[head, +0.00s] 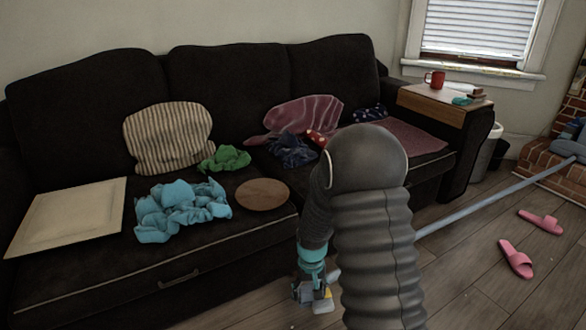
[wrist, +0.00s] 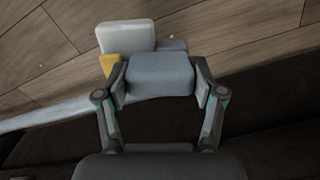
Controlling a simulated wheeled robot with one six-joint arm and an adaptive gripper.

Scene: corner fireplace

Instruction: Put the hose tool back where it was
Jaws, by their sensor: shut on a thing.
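My gripper (wrist: 160,82) is shut on a rounded grey-blue block, which I take to be part of the hose tool (wrist: 160,74). A pale plate-like part and a small yellow part show just beyond it, over the wooden floor. In the head view my gripper (head: 311,272) points down in front of the sofa, low near the floor, with the hose tool (head: 322,304) under it. A long grey-blue tube (head: 480,205) runs from behind my arm to the brick hearth at right. My arm hides where the tube meets the tool.
The dark sofa (head: 95,285) carries a blue cloth (head: 180,208), a round brown board (head: 263,194) and a pale square board (head: 70,215). Pink slippers (head: 515,258) lie on the floor at right. A blue object (head: 570,147) sits by the brick hearth (head: 550,165).

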